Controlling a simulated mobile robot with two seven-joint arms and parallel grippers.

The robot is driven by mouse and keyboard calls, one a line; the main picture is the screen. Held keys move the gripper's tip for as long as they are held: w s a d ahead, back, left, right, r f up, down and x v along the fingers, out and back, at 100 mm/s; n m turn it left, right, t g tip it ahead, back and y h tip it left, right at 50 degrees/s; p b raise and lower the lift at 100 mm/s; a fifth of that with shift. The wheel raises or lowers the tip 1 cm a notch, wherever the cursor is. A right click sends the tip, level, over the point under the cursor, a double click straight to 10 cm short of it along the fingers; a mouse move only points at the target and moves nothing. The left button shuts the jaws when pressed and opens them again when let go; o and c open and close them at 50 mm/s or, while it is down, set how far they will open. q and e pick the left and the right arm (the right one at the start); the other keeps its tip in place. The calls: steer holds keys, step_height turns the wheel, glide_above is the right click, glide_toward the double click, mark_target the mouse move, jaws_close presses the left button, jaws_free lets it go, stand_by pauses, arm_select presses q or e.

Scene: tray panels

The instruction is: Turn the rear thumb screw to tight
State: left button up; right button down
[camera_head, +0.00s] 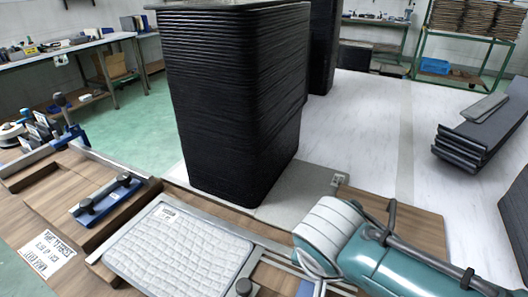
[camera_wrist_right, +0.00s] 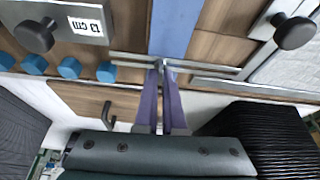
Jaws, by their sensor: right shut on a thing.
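My right gripper (camera_wrist_right: 163,72) is at the middle of the right wrist view, its two purple fingers close together over a blue strip and a metal rail. It is shut on a small thumb screw, which the fingertips mostly hide; I cannot tell its angle or how tight it is. In the head view my right arm comes in from the lower right, and its white wrist hides the place where the fingers are. My left gripper is not in view.
A white quilted panel (camera_head: 181,245) lies on the bench beside a dark knob (camera_head: 243,287). Two dark knobs flank my gripper in the right wrist view, one left (camera_wrist_right: 34,37), one right (camera_wrist_right: 295,33). A tall black tray stack (camera_head: 235,100) stands behind the bench.

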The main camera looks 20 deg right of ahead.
steer(key=shift+m, duration=0.4)
steer(key=c, duration=1)
jaws_free()
steer(key=p+v, duration=0.3)
steer(key=v, duration=0.7)
steer(key=shift+w+a+p, duration=0.1)
steer(key=shift+w+p, duration=0.05)
steer(key=shift+p, duration=0.25)
